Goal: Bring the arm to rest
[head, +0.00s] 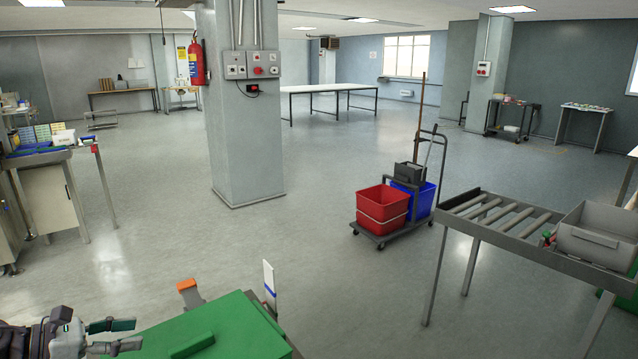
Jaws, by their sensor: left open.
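My left gripper (128,335) is at the lower left of the head view, with its arm coming in from the left edge. Its two fingers point right and stand apart, with nothing between them. The lower finger is close to the left edge of a green surface (245,325) in the picture; I cannot tell whether they touch. My right gripper is not in view.
A roller table (510,222) with a grey bin (598,240) stands at the right. A cart with a red bucket (382,208) and a blue bucket (420,200) is behind it. A pillar (240,130) stands mid-left. Open floor (320,245) lies between.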

